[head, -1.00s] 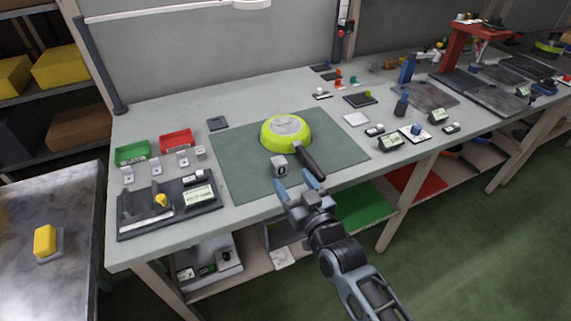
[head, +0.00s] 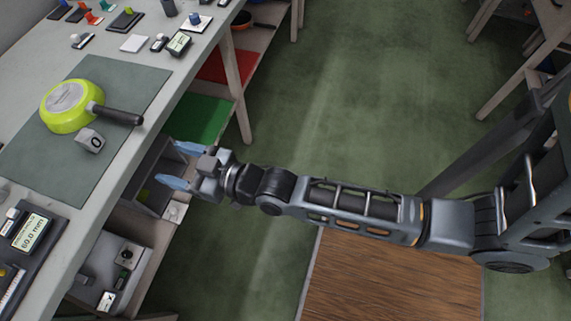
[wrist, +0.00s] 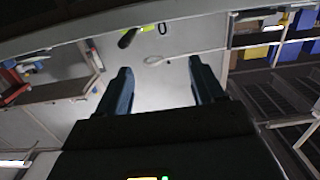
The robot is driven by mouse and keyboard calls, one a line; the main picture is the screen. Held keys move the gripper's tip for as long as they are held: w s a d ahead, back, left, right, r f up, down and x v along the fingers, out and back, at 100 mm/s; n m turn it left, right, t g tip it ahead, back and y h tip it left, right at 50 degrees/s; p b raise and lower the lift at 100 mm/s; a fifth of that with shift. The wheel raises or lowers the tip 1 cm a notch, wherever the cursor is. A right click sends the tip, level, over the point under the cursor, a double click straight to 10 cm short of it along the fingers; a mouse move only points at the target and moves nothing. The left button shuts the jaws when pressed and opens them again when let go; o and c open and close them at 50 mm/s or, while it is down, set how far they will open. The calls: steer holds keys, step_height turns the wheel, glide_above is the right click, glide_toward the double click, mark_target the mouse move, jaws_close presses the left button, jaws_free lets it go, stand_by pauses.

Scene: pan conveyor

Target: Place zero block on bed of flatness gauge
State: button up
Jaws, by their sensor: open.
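The zero block (head: 90,141), a grey cube marked 0, sits on the dark green mat beside the pan's handle. It also shows small near the top of the wrist view (wrist: 163,29). My gripper (head: 176,166) is open and empty, past the table's front edge and to the right of the block, apart from it. Its two blue fingers also show spread in the wrist view (wrist: 160,68). A dark instrument with a 60.0 mm display (head: 30,232) stands at the lower left, partly cut off. I cannot tell whether it is the flatness gauge.
A lime-green pan (head: 68,105) with a black handle (head: 118,115) lies on the mat (head: 130,82) close to the block. Small instruments, including one with a display (head: 179,43), stand farther back on the table. Shelves with coloured boards (head: 205,117) lie below.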

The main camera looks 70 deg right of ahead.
steer(key=s+r+g, duration=0.1)
steer(key=s+r, duration=0.3)
steer(key=s, duration=0.5)
steer(key=s+r, duration=0.4)
steer(key=s, duration=0.6)
steer(key=s+r+g, duration=0.1)
steer(key=s+r, duration=0.3)
steer(key=s, duration=0.5)
steer(key=shift+s+a+r+g, duration=0.2)
steer(key=shift+s+r+g, duration=0.1)
steer(key=shift+s, duration=0.05)
